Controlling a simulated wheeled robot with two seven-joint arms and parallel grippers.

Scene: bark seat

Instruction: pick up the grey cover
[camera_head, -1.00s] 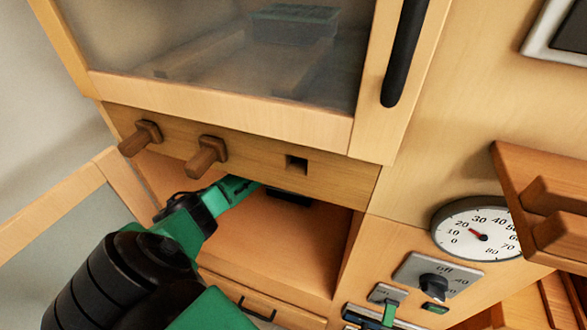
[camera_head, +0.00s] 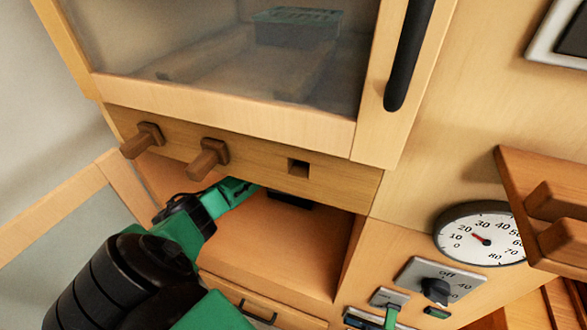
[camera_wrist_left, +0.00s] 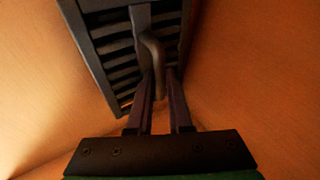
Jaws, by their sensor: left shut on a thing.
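The grey cover (camera_wrist_left: 112,60) is a dark slatted grille with a raised bent handle (camera_wrist_left: 152,52), seen at the top of the left wrist view. My left gripper (camera_wrist_left: 160,75) is shut on the handle, one finger on each side of it. In the head view my left arm reaches into the open compartment under the wooden rail. There the fingertips are hidden behind the rail, and only a dark edge of the cover (camera_head: 290,199) shows below it. My right gripper is not in view.
The wooden rail (camera_head: 250,160) with two pegs (camera_head: 208,158) and a square hole overhangs the arm closely. A glass-fronted cabinet (camera_head: 220,110) is above. The compartment floor (camera_head: 280,240) is bare. A dial (camera_head: 482,235) and knob panel (camera_head: 436,285) are at the right.

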